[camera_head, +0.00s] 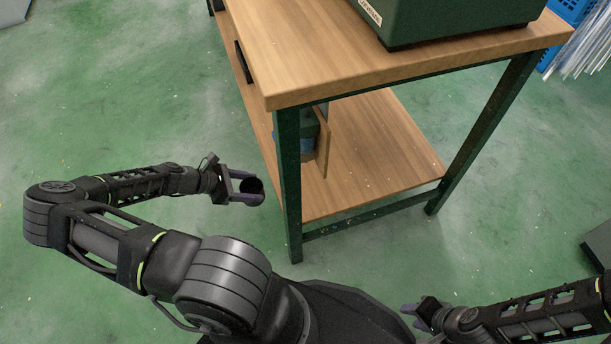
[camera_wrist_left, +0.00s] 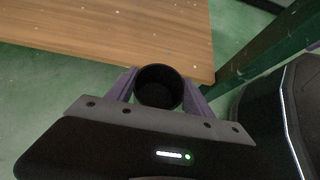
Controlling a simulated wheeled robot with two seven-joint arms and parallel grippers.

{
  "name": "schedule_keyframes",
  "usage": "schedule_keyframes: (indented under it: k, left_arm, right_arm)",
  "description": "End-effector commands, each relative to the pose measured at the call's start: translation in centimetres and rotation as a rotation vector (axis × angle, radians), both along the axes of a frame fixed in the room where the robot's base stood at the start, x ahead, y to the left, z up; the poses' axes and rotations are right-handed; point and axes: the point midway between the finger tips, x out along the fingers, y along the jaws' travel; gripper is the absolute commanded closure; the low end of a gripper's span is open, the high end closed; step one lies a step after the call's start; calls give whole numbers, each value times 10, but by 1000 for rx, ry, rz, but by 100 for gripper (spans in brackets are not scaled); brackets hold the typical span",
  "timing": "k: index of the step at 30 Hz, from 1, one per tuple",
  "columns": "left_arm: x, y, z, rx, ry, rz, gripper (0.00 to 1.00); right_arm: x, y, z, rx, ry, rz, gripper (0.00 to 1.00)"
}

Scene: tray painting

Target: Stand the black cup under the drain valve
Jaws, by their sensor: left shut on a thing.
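The black cup (camera_head: 254,184) is between the fingers of my left gripper (camera_head: 247,193), which is shut on it. The cup is held in the air beside the bench's left side, clear of the lower shelf in the head view. In the left wrist view, the round dark mouth of the cup (camera_wrist_left: 159,87) faces the camera between the purple fingers of my left gripper (camera_wrist_left: 160,92). I cannot make out a drain valve in either view. My right gripper (camera_head: 416,316) is low at the right and holds nothing that I can see; its finger gap is unclear.
A wooden bench (camera_head: 310,50) with green legs carries a green machine (camera_head: 455,18). On its lower shelf (camera_head: 385,150), a green and blue object (camera_head: 309,138) stands partly behind the front leg (camera_head: 289,190). A blue crate (camera_head: 570,12) is at the back right. Green floor is open at left.

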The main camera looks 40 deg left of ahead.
Motion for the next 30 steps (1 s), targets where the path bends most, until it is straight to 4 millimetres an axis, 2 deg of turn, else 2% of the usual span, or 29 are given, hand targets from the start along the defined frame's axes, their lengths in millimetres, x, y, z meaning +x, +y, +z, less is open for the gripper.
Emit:
schedule_keyframes:
  k: [12,15,30]
  left_arm:
    - [83,-59,-3,0,-4,-8,87]
    - [96,-68,-2,0,-2,-5,87]
    - [107,-75,-1,0,-1,-3,87]
  right_arm:
    - [5,1,-30,-2,-13,-6,64]
    - [5,1,-34,-3,-15,-8,64]
    - [6,1,-37,-3,-17,-7,64]
